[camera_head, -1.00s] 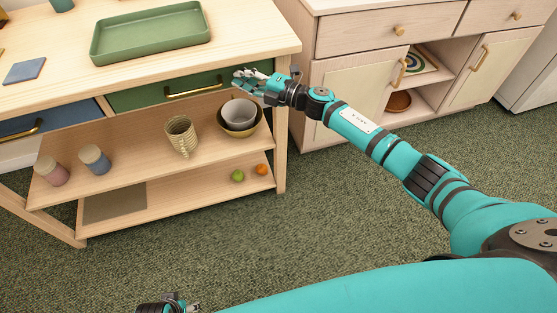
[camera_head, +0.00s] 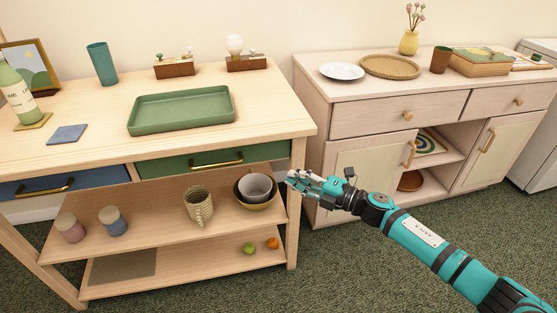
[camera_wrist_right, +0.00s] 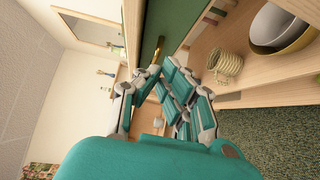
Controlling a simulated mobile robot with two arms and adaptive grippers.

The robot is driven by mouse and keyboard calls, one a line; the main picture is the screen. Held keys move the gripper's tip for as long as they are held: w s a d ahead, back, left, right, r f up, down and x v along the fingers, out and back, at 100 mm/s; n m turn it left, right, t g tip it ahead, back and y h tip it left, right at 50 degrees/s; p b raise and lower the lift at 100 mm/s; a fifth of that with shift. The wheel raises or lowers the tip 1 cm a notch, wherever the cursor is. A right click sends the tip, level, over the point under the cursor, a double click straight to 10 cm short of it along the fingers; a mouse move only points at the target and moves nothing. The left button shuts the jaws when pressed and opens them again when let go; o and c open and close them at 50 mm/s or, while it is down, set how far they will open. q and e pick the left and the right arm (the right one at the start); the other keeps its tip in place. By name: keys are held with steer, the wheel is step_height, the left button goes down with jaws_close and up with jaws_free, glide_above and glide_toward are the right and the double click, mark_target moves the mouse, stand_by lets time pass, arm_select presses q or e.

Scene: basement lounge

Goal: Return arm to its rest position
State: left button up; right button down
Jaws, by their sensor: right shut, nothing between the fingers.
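My right arm reaches in from the lower right in the head view. My right gripper (camera_head: 304,182) is shut and empty, in front of the wooden table's right front leg, just right of the grey bowl. It also shows in the right wrist view (camera_wrist_right: 166,72), with its fingers drawn together and nothing held. The green drawer (camera_head: 215,160) with its brass handle is closed, to the left of the gripper and apart from it. My left gripper is not in the head view now.
The table (camera_head: 270,118) carries a green tray (camera_head: 182,127). Its shelves hold a wicker cup (camera_head: 198,206), a grey bowl (camera_head: 255,186) in a larger bowl, jars and fruit. A cabinet (camera_head: 352,120) stands to the right. Carpet (camera_head: 350,270) in front is clear.

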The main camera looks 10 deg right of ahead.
steer(key=s+d+f+m+g+h, duration=0.1)
steer(key=s+f+m+h, duration=0.4)
steer(key=f, duration=0.4)
steer(key=s+d+f+m+h, duration=0.2)
steer(key=s+f+m+h, duration=0.15)
steer(key=f+m, duration=0.5)
steer(key=s+d+f+m+g+h, duration=0.1)
steer(key=s+f+m+h, duration=0.4)
steer(key=f, duration=0.5)
steer(key=s+a+f+m+g, duration=0.1)
steer(key=s+f+m+g, duration=0.4)
steer(key=s, duration=0.7)
steer(key=s+a+f+m+g, duration=0.2)
steer(key=s+f+g, duration=0.2)
steer(key=s+f, duration=0.55)
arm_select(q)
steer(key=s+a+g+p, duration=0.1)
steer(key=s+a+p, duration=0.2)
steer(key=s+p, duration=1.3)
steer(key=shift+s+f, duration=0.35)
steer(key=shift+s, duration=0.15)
arm_select(e)
steer(key=s+d+r, duration=0.1)
steer(key=s, duration=0.8)
steer(key=s+d+r, duration=0.1)
steer(key=s+d, duration=0.1)
steer(key=s, duration=0.8)
steer(key=shift+d+n+g+y, duration=0.3)
steer(key=shift+n+g+y, duration=0.05)
steer(key=shift+n+g, duration=0.1)
